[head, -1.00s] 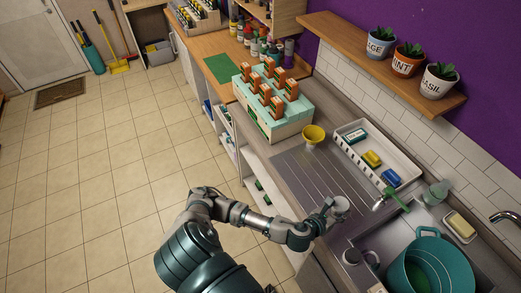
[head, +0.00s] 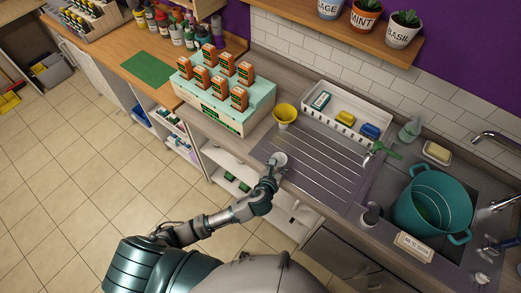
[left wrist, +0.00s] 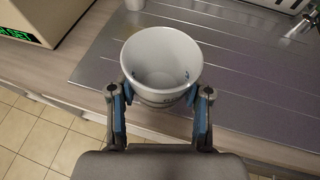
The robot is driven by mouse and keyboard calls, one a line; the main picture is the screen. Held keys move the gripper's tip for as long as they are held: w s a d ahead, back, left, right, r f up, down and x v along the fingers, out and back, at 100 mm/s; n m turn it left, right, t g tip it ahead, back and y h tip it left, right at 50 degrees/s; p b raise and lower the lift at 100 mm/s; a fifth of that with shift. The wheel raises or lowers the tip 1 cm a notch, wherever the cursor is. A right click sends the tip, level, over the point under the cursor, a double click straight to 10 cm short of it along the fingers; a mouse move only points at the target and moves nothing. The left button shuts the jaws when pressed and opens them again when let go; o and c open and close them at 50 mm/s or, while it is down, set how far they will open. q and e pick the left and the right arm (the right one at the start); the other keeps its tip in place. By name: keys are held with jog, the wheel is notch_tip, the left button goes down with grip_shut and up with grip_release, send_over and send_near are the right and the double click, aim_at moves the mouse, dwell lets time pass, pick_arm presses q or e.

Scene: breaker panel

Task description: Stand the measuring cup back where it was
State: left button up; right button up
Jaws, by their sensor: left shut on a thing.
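The measuring cup (left wrist: 160,62) is white and open at the top, and it looks empty inside in the left wrist view. My left gripper (left wrist: 160,108) is shut on it, one finger on each side. In the head view the cup (head: 281,159) shows small beyond my left gripper (head: 273,173), at the near left part of the ribbed metal drainboard (head: 325,170). The cup looks about upright. I cannot tell whether its base touches the drainboard. My right gripper is not in view.
A yellow funnel-like cup (head: 285,114) stands just behind the measuring cup. A white tray (head: 318,93) with sponges lies along the wall. A teal tub (head: 432,205) is at the sink on the right. A mint crate with orange-brown boxes (head: 225,108) stands left.

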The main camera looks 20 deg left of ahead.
pick_arm(q)
send_over(265, 155)
jog(key=shift+d+f+p, duration=0.2)
jog(key=shift+f+p, duration=0.2)
jog(key=shift+f, duration=0.05)
jog(key=shift+a+f, duration=0.2)
jog(key=shift+a, duration=0.15)
jog(key=f, duration=0.3)
jog(key=shift+a+f, duration=0.15)
jog(key=shift+a, duration=0.05)
jog(key=shift+d, duration=0.7)
jog(key=o, duration=1)
jog(key=shift+o, duration=0.9)
jog(key=shift+a, duration=0.45)
jog(key=shift+s+a, duration=0.1)
jog(key=v, duration=0.4)
jog(key=shift+s+r, duration=0.2)
jog(key=shift+s, duration=0.05)
jog(key=v, duration=0.7)
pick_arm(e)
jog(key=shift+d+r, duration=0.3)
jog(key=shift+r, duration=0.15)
